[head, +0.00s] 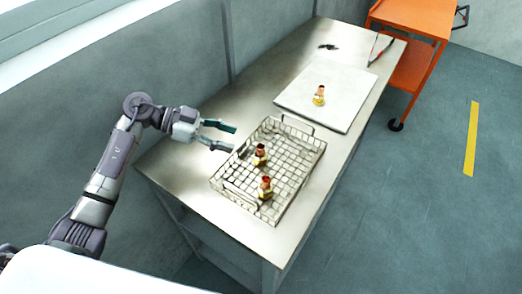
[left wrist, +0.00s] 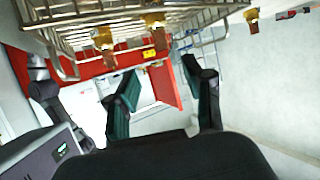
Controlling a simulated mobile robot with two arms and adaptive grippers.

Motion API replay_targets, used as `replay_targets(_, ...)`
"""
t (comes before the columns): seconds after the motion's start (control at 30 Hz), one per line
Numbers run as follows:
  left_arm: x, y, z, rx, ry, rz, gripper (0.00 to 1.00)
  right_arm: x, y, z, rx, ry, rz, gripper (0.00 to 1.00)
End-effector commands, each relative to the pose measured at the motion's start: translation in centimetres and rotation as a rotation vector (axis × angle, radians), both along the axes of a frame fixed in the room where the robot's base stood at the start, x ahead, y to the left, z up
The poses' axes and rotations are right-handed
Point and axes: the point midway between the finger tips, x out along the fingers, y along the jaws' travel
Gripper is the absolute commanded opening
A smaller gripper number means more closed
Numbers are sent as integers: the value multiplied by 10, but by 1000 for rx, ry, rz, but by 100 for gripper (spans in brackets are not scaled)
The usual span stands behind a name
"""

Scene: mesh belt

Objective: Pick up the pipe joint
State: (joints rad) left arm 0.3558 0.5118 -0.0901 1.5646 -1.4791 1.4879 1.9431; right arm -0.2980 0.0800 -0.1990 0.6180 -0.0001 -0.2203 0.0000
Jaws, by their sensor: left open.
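Three brass-and-copper pipe joints show in the head view. One pipe joint (head: 260,155) stands in the wire mesh basket (head: 225,192) near its left side, and a second pipe joint (head: 266,188) stands nearer its front. A third pipe joint (head: 319,96) stands on the white board (head: 342,113). My left gripper (head: 233,138) is open and empty, just left of the basket and apart from the joints. In the left wrist view its fingers (left wrist: 161,68) are spread with no joint between them. Pipe joints (left wrist: 103,38) also show there near the top. My right gripper is out of view.
The basket and board lie on a metal table (head: 180,165). A dark small object (head: 327,47) and a red-handled tool (head: 380,48) lie at its far end. An orange cart (head: 412,50) stands behind at right. The floor at right is clear.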

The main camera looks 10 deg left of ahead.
Motion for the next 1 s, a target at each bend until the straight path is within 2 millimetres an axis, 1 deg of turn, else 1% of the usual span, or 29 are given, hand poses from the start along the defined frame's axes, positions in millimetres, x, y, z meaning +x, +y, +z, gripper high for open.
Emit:
replay_targets(0.03,1,-11,-1,-6,0,-1,52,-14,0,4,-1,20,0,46)
replay_targets(0.1,3,-22,-6,-6,0,0,52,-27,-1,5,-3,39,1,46)
replay_targets(0.17,4,-29,-10,-4,0,0,52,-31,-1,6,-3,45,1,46)
replay_targets(0.27,6,-36,-14,-3,0,1,52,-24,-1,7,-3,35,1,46)
replay_targets(0.4,7,-45,-17,-5,-1,0,52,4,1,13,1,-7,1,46)
replay_targets(0.5,8,-59,-23,-7,2,0,52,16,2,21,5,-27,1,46)
replay_targets(0.6,11,-72,-30,-7,1,1,52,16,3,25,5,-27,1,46)
replay_targets(0.73,13,-83,-36,-5,-1,1,52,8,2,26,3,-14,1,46)
replay_targets(0.9,13,-85,-39,-2,-3,1,52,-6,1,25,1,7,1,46)
replay_targets(0.97,13,-85,-39,-2,-3,1,52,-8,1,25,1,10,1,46)
replay_targets(1.0,13,-85,-39,-2,-3,1,50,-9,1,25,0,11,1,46)
